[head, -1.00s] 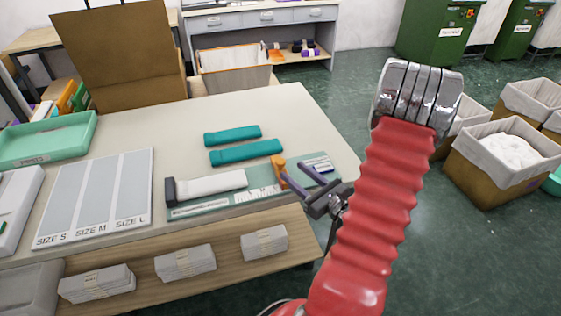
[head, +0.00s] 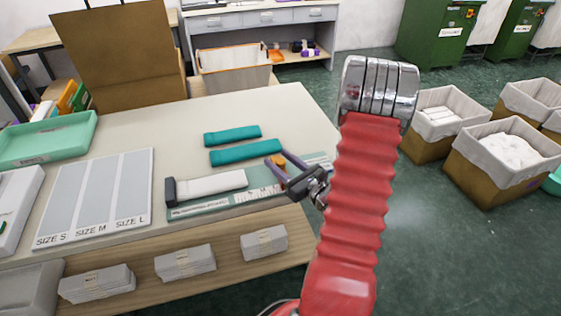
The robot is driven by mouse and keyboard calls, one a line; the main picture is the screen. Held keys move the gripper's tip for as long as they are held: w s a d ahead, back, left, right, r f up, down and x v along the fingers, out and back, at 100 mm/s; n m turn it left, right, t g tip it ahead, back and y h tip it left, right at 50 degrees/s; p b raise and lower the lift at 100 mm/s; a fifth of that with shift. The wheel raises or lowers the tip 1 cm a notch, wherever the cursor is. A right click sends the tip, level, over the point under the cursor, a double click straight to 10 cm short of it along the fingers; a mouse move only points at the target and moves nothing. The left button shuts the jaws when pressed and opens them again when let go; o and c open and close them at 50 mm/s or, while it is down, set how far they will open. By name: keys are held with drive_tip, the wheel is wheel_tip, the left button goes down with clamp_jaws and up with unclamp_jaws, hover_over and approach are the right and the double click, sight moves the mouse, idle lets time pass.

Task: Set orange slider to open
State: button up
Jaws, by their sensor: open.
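The orange slider (head: 275,161) stands at the right part of a pale green measuring board (head: 222,203) on the table. The board carries a white ruler scale and a dark end block at its left. A white knitted piece (head: 212,184) lies along the board with its left end at the dark block. My gripper (head: 275,158) is open, coming from the right, with its two purple-grey fingers on either side of the slider as seen from the head. The fingers hide the slider's lower part. I cannot tell whether they touch it.
Two teal knitted pieces (head: 246,151) lie just behind the board. A size chart (head: 97,197) and a green tray (head: 50,140) are to the left. Stacks of white pieces (head: 185,262) lie on the lower front shelf. Lined bins stand on the floor at right.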

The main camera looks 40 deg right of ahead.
drive_tip(key=shift+c, duration=0.6)
clamp_jaws()
drive_tip(key=shift+d, duration=0.1)
